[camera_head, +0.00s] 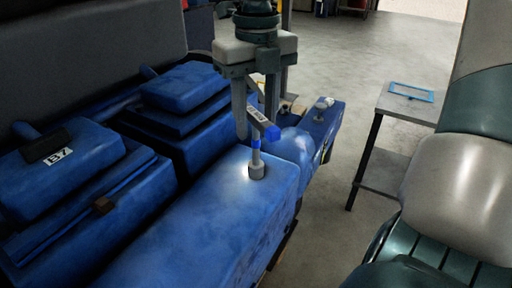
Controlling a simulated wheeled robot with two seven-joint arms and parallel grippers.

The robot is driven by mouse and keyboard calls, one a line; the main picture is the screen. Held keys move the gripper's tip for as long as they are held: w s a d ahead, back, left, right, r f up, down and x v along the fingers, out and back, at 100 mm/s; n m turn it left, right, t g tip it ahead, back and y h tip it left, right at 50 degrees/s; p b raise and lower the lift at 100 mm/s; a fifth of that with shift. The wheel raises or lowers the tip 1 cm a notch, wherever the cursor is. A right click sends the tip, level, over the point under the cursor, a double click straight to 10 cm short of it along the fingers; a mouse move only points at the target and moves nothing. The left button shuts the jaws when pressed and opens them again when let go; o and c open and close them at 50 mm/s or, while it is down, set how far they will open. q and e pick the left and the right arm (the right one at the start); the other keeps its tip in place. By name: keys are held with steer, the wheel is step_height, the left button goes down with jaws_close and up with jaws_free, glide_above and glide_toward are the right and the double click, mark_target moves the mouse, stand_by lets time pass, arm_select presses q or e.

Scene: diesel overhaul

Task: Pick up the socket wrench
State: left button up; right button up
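The socket wrench (256,146) stands upright on the top face of the blue engine block (215,215), with a grey socket at its foot and a blue band above it. My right gripper (257,128) points down over the wrench. Its two grey fingers are apart, one on each side of the handle. I see no clear contact between fingers and handle. My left gripper is not in view.
Raised blue engine covers (60,170) fill the left. A further blue engine part (325,118) lies beyond the wrench. A grey side table (408,108) with a blue-rimmed flat item (411,92) stands at the right. Open concrete floor (380,50) lies behind.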

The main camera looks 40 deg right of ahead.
steer(key=shift+c, duration=0.7)
jaws_close()
steer(key=shift+w+r, duration=0.1)
steer(key=shift+r, duration=0.05)
steer(key=shift+r, duration=0.3)
step_height(320, 180, up, 8)
steer(key=shift+r+b, duration=0.15)
steer(key=shift+b, duration=1.1)
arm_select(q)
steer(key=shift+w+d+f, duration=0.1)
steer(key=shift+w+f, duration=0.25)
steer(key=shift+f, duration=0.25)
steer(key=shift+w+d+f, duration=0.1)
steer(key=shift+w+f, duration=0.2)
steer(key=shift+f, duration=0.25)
arm_select(e)
steer(key=shift+r, duration=0.4)
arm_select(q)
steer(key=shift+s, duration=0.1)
